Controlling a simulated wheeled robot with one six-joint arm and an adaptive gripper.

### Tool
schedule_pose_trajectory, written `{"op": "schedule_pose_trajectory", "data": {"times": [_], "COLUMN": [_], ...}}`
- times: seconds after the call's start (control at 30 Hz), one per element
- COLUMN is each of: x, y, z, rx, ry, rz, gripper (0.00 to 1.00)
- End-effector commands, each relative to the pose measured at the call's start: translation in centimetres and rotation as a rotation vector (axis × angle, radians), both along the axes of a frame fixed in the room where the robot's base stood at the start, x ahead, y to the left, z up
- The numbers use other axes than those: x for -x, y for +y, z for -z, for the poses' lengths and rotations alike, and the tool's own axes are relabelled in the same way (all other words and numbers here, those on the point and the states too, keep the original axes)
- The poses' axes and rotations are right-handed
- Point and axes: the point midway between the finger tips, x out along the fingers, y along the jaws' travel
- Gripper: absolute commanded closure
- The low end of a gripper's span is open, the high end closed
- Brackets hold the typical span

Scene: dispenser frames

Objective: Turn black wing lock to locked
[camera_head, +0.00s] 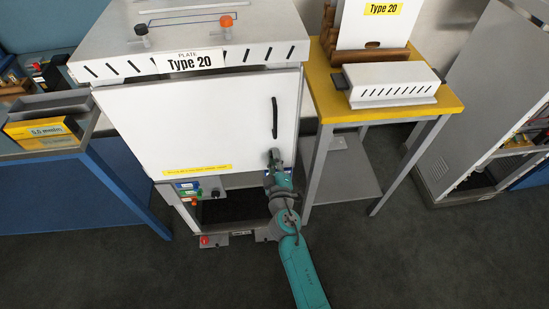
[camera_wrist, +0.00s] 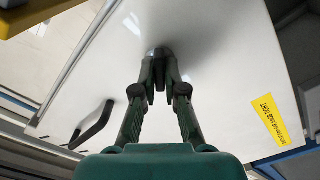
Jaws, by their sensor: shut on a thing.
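The white door (camera_head: 200,120) of the cabinet is closed and has a black bar handle (camera_head: 274,118) near its right edge. My gripper (camera_head: 275,158) is at the lower right part of the door, below this handle. In the wrist view my gripper (camera_wrist: 160,82) has its fingers close together at the door face, shut on the black wing lock. Only a dark rounded part of the wing lock (camera_wrist: 158,52) shows past the fingertips. The fingers hide the rest, so I cannot tell which way its wings point. The door handle also shows in the wrist view (camera_wrist: 93,126), left of the fingers.
A yellow label strip (camera_head: 197,170) is on the door's lower edge. Black (camera_head: 142,31) and orange (camera_head: 226,22) knobs stand on the cabinet top. A yellow-topped table (camera_head: 335,108) stands close at right, carrying a white slotted box (camera_head: 392,84). Floor in front is clear.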

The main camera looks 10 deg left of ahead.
Motion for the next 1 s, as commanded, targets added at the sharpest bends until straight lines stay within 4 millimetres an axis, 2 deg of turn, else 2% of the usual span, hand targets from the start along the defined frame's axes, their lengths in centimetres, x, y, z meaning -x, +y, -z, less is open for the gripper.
{"op": "schedule_pose_trajectory", "data": {"times": [0.6,1.0], "x": [0.05,0.06], "y": [0.13,0.15], "z": [0.24,0.33], "rx": [0.521,0.689], "ry": [-0.149,-0.198], "rz": [-0.001,-0.001], "gripper": [1.0,1.0]}}
